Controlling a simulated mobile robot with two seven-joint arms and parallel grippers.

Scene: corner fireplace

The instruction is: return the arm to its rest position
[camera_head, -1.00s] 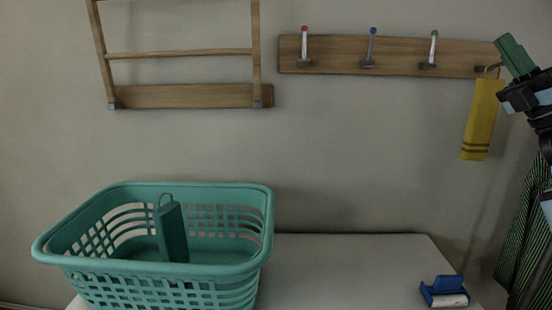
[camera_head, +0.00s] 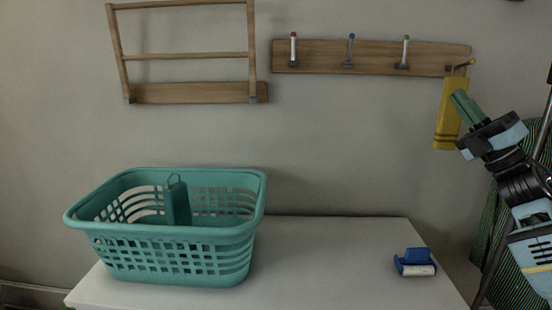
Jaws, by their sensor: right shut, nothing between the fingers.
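My right gripper (camera_head: 465,105) is at the right of the head view. Its green fingers are shut with nothing between them, and they point up and to the left. The yellow item hangs by a loop from the rightmost hook of the wooden rail (camera_head: 420,56). My right arm's black and light blue links run down to the right edge. My left gripper is not in view.
A teal basket (camera_head: 190,232) stands on the white table (camera_head: 330,265) with a dark green item (camera_head: 178,204) inside. A blue and white object (camera_head: 414,263) lies at the table's right. A wooden rack (camera_head: 190,92) is on the wall. Striped cloth (camera_head: 508,270) hangs behind my arm.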

